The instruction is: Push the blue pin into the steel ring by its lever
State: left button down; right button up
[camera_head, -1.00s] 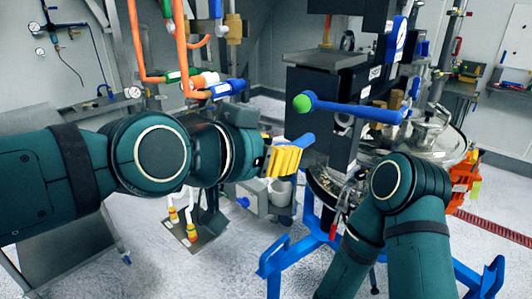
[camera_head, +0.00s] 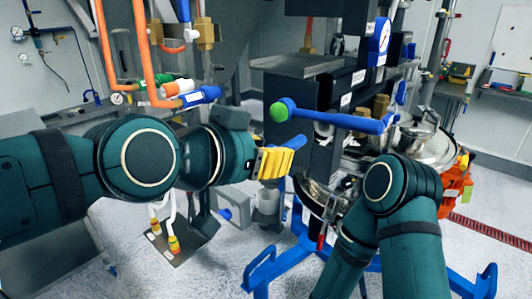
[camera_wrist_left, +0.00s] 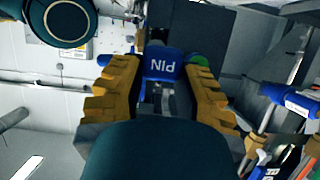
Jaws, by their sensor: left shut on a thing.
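My left gripper (camera_head: 272,162) has yellow fingers and is shut on a blue piece (camera_head: 297,141), whose end sticks out beyond the fingers in the head view. The gripper is in front of the dark sifter body, below a blue bar (camera_head: 345,121) with a green ball end (camera_head: 279,111). The pin's far end and its contact with the steel ring are hidden; I cannot clearly pick out the ring. My right arm stands at the lower right; its gripper does not show.
A steel vessel (camera_head: 436,146) stands behind my right arm. Blue frame legs (camera_head: 274,266) stand on the floor below. Orange hoses (camera_head: 104,39) hang at the left, with a blue-handled fitting (camera_head: 200,95) near my left wrist.

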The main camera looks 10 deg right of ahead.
aim_at(299, 137)
pick_arm(q)
jog(key=shift+w+d, duration=0.2)
jog(key=shift+d, duration=0.05)
jog(key=shift+w+d+p, duration=0.55)
jog(key=shift+w+d, duration=0.15)
jog(key=shift+d, duration=0.2)
jog(key=shift+w+d+p, duration=0.8)
jog(key=shift+w+d, duration=0.1)
jog(key=shift+d, duration=0.25)
dwell(0.4)
jog(key=shift+w+d+p, duration=0.85)
jog(key=shift+d+p, duration=0.05)
jog(key=shift+d, duration=0.2)
dwell(0.4)
jog(key=shift+w+d+p, duration=0.65)
jog(key=shift+w+d, duration=0.15)
jog(key=shift+d, duration=0.25)
jog(key=c, duration=0.7)
grip_release()
jog(key=shift+o, duration=0.2)
